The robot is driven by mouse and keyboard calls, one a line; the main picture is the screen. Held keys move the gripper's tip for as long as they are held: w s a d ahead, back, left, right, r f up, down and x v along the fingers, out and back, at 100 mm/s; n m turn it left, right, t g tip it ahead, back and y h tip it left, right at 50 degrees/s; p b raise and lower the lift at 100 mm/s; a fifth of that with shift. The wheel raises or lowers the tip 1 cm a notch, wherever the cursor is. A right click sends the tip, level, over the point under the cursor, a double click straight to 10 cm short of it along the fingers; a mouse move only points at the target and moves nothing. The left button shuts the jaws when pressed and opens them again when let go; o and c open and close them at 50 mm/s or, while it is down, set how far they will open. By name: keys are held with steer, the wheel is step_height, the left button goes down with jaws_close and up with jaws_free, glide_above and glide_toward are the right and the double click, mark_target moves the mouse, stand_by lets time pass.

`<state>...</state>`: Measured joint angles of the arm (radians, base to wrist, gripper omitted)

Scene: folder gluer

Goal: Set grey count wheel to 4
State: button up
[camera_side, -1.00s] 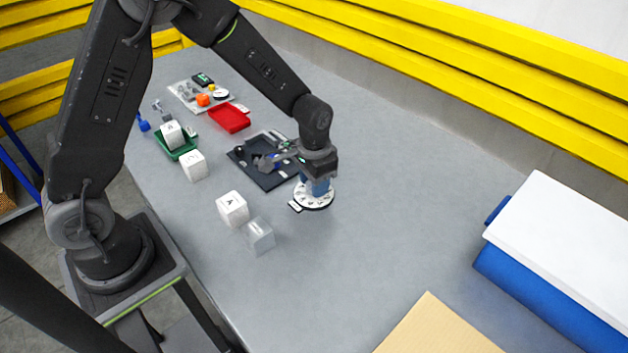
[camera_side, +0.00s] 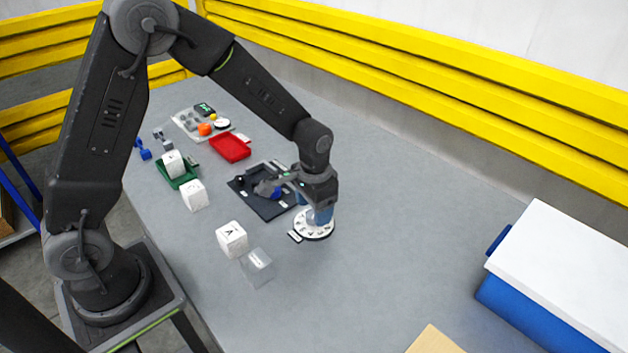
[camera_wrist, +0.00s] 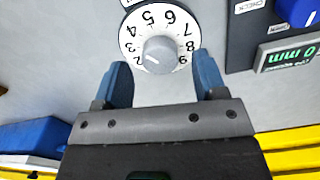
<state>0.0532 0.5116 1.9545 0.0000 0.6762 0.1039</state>
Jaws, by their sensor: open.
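The grey count wheel (camera_wrist: 159,53) is a round grey knob at the centre of a white numbered dial (camera_wrist: 134,38) in the wrist view. A light mark on the knob seems to point down-left, near the 2. In the side view the dial (camera_side: 312,234) lies on the table under my gripper (camera_side: 319,217), which hides part of it. My gripper (camera_wrist: 162,66) is open, its blue fingers on either side of the dial's lower part, with the knob between or just beyond their tips. I cannot tell whether they touch anything.
A dark panel (camera_side: 262,204) with a blue knob (camera_wrist: 298,10) and a green display (camera_wrist: 288,56) lies beside the dial. White cubes (camera_side: 232,239), a clear cube (camera_side: 257,267), a red tray (camera_side: 230,147) and a green tray (camera_side: 185,180) stand leftward.

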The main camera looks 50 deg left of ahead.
step_height(320, 180, up, 12)
stand_by(0.4)
steer(key=shift+r, duration=0.1)
steer(key=s+a+r+n+t, duration=0.1)
steer(key=s+r, duration=0.3)
steer(key=s, duration=0.5)
steer(key=s+a+r+t, duration=0.1)
steer(key=s+r+t, duration=0.3)
steer(key=s, duration=0.6)
steer(key=shift+s+r+n+t, duration=0.3)
steer(key=shift+r+n, duration=0.1)
steer(key=shift+r, duration=0.05)
